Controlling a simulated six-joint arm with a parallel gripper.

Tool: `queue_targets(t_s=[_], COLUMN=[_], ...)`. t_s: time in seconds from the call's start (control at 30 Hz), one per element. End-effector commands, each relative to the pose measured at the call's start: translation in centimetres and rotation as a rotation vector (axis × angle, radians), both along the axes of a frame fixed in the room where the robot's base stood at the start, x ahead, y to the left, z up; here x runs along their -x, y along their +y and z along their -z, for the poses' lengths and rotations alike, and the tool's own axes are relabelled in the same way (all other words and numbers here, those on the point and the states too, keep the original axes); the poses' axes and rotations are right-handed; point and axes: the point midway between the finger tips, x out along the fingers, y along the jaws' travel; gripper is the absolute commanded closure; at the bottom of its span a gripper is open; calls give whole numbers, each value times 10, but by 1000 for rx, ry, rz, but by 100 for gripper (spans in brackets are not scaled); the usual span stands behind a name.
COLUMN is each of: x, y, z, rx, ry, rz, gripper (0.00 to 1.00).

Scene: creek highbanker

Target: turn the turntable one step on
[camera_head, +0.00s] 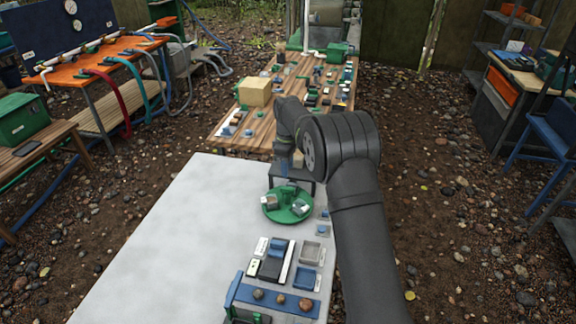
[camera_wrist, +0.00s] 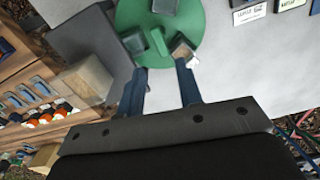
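The turntable is a round green disc (camera_head: 273,213) on the pale table, below my arm's end in the head view. In the wrist view the disc (camera_wrist: 130,15) fills the top middle. A raised green piece (camera_wrist: 157,42) stands on it, with a beige-topped block (camera_wrist: 183,50) near its rim and a grey block (camera_wrist: 165,6) farther in. My gripper (camera_wrist: 160,77) has its two blue fingers apart at the disc's near edge, with no object seen between them. The right finger's tip is close to the beige-topped block; whether they touch I cannot tell.
A dark grey stand (camera_head: 292,172) is just behind the disc. Trays and small parts (camera_head: 272,262) lie in front of it. The pale table (camera_head: 165,245) is clear to the left. A wooden bench (camera_head: 235,138) with many small items and a tan box (camera_head: 255,92) lies beyond.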

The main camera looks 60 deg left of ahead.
Motion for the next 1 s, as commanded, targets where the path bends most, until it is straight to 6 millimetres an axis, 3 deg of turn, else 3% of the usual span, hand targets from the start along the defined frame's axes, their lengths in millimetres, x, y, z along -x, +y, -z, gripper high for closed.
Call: queue_targets(t_s=[1.0], x=[0], y=[0], z=[86], rx=[0], ry=[0], rz=[2], gripper=[67])
